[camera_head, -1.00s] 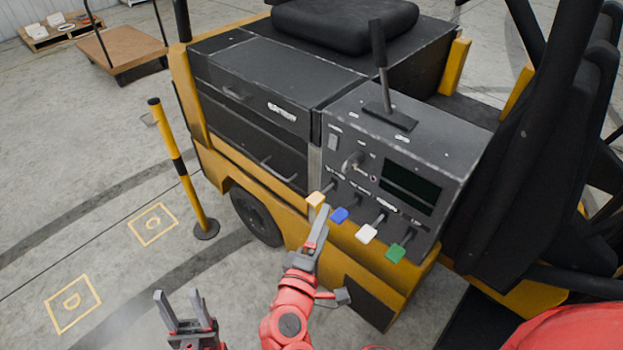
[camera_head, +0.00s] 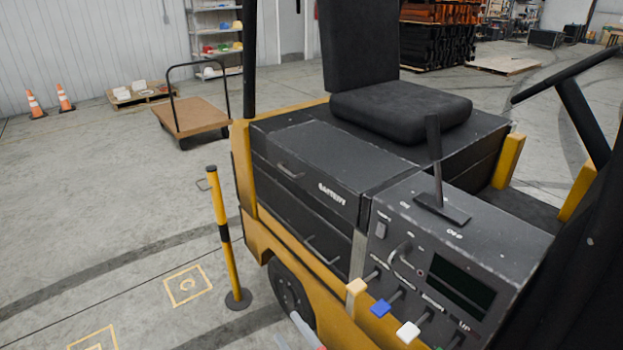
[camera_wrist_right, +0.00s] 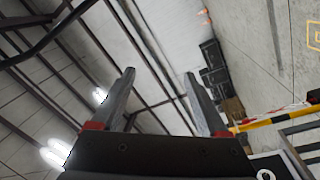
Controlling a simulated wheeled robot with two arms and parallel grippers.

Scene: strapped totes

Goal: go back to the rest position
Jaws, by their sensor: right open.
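My left gripper is not in view.
A yellow forklift with a black control panel (camera_head: 440,255) fills the right side. Its orange (camera_head: 356,287), blue (camera_head: 381,307) and white (camera_head: 408,331) knobs are close to my gripper. A yellow post (camera_head: 224,240) stands at left.

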